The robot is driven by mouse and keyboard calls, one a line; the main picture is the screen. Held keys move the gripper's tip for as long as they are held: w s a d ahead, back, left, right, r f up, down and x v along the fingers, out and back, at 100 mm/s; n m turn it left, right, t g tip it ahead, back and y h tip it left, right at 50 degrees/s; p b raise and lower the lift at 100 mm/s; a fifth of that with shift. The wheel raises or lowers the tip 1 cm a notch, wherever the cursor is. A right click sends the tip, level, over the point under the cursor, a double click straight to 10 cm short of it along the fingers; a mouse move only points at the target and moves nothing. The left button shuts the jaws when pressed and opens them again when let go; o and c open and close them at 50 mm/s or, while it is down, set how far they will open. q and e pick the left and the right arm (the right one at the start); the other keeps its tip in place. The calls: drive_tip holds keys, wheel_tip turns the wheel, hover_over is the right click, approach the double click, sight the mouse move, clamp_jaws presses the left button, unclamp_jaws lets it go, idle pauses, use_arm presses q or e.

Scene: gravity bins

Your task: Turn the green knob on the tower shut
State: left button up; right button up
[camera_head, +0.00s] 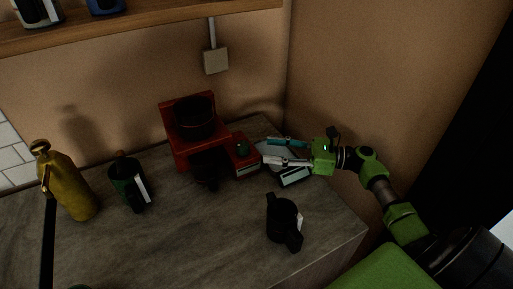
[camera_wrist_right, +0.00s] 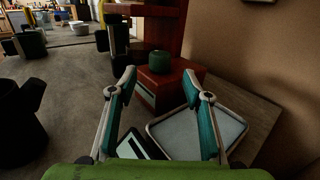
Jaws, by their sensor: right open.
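The red tower (camera_head: 181,147) stands at the back of the counter, with a dark round bin (camera_head: 194,117) in it. The green knob (camera_head: 242,149) sits on top of a red box (camera_head: 247,168) at the tower's right side. The knob also shows in the right wrist view (camera_wrist_right: 159,62), upright and uncovered. My right gripper (camera_head: 268,151) comes from the right, its open fingers pointing at the knob. In the wrist view the gripper (camera_wrist_right: 160,75) has the knob beyond and between its fingertips, with nothing held.
A flat grey scale (camera_wrist_right: 205,130) lies below the right gripper's fingers. A black pitcher (camera_head: 283,222) stands in front of it. A dark green bottle (camera_head: 128,184) and a yellow bottle (camera_head: 71,186) stand at the left. A wooden shelf (camera_head: 150,22) runs above; walls close the corner.

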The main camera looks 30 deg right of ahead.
drive_tip(key=shift+v, duration=1.3)
